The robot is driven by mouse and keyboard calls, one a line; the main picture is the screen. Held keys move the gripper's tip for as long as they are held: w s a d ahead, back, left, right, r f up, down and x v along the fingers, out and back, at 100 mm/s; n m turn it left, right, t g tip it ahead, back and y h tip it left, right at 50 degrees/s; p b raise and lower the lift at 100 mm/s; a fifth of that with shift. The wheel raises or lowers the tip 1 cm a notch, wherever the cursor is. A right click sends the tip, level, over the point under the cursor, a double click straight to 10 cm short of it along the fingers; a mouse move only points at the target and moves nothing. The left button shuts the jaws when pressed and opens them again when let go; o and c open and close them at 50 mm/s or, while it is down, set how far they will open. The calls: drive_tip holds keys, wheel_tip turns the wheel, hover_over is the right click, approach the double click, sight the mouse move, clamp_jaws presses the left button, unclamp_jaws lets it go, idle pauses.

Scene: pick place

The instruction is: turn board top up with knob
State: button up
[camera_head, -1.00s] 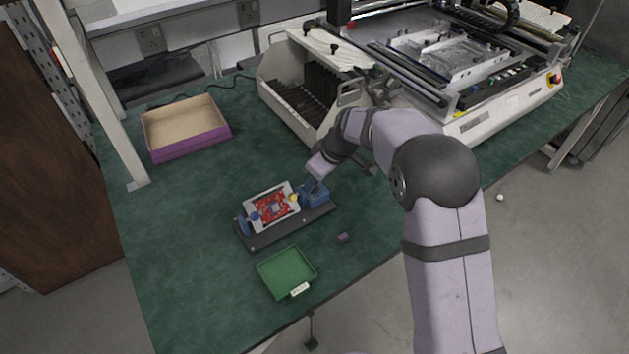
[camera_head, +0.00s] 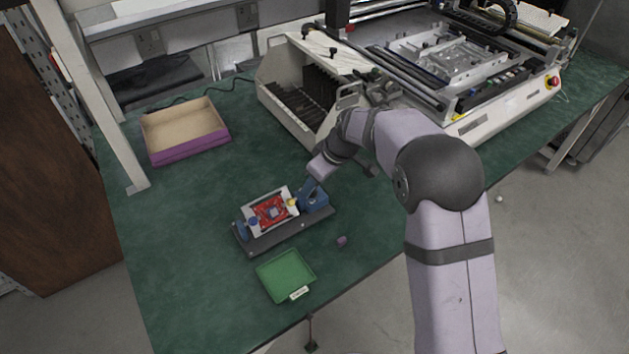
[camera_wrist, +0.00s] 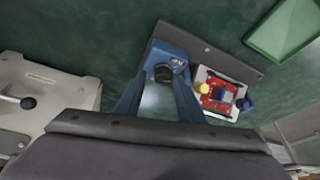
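A red board (camera_head: 268,213) with a light chip sits in a pale frame, held on the dark fixture base (camera_head: 285,239) between two blue posts. Its red side faces the head camera; it also shows in the wrist view (camera_wrist: 217,92). The right blue post (camera_head: 317,203) carries a dark round knob (camera_wrist: 162,73). A small yellow part and a small blue part sit at the frame's sides. My gripper (camera_wrist: 164,78) is at this right post, its two blue fingers apart with the knob between their tips. Whether they press on the knob cannot be told.
A green tray (camera_head: 268,286) and a small purple block (camera_head: 342,241) lie in front of the fixture. A purple-sided open box (camera_head: 189,151) is at the back left. A large white machine (camera_head: 500,112) stands behind at right. Green table is bare left of the fixture.

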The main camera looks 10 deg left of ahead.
drive_tip(key=p+v, duration=0.2)
drive_tip(key=v, duration=0.5)
drive_tip(key=shift+w+f, duration=0.1)
drive_tip(key=a+m, duration=0.1)
drive_tip(key=m, duration=0.1)
drive_tip(key=s+f+m+h+b, duration=0.1)
drive_tip(key=m, duration=0.1)
drive_tip(key=s+a+m+h+b, duration=0.1)
drive_tip(key=m, duration=0.2)
drive_tip(key=shift+s+a+f, duration=0.2)
drive_tip(key=shift+a+f, duration=0.1)
drive_tip(key=m+h, duration=0.1)
drive_tip(key=m, duration=0.1)
drive_tip(key=a+m+t+b, duration=0.1)
drive_tip(key=m, duration=0.1)
drive_tip(key=shift+s+r+h, duration=0.1)
drive_tip(key=shift+s+h, duration=0.05)
drive_tip(key=shift+h, duration=0.25)
drive_tip(key=m, duration=0.1)
drive_tip(key=m+t+h+b, duration=0.1)
drive_tip(key=m, duration=0.1)
drive_tip(key=a+r+m, duration=0.1)
drive_tip(key=shift+r+m, duration=0.1)
drive_tip(key=shift+m, duration=0.2)
drive_tip(key=shift+w+p+x, duration=0.1)
drive_tip(key=shift+p+x, duration=0.1)
drive_tip(key=shift+x, duration=1.65)
drive_tip(key=shift+w+p+x, duration=0.15)
drive_tip(key=shift+p+x, duration=0.05)
drive_tip(key=shift+x, duration=1.65)
